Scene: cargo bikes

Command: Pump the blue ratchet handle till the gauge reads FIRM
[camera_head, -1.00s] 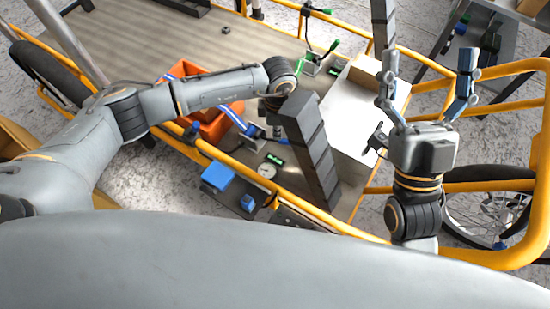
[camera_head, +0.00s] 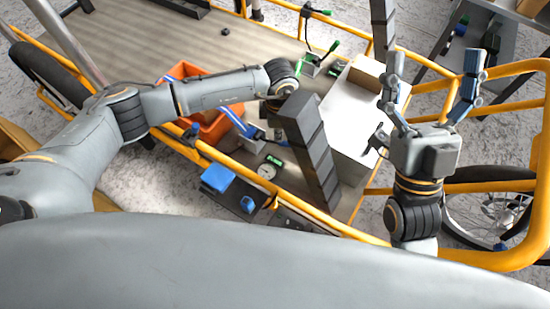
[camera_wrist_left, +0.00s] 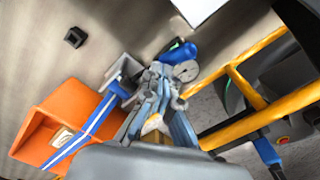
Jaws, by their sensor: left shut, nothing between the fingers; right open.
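My left gripper (camera_wrist_left: 163,92) is shut and empty in the left wrist view, with its fingertips close to a blue handle (camera_wrist_left: 180,53). I cannot tell whether they touch it. A pale round gauge (camera_wrist_left: 187,71) lies beside the handle; it also shows in the head view (camera_head: 267,171). A small green-lit display (camera_head: 274,160) sits by the gauge. Its reading is too small to make out. In the head view the left gripper (camera_head: 275,118) points down beside a ratchet with a blue strap (camera_head: 238,121), and its fingers are mostly hidden. My right gripper (camera_head: 432,98) is open, empty and raised at the right.
An orange crate (camera_head: 188,75) stands left of the ratchet. A dark blocky column (camera_head: 313,155) rises close to the right of the left gripper. A yellow rail (camera_head: 220,157) runs along the near edge. The deck (camera_head: 150,40) behind is mostly clear.

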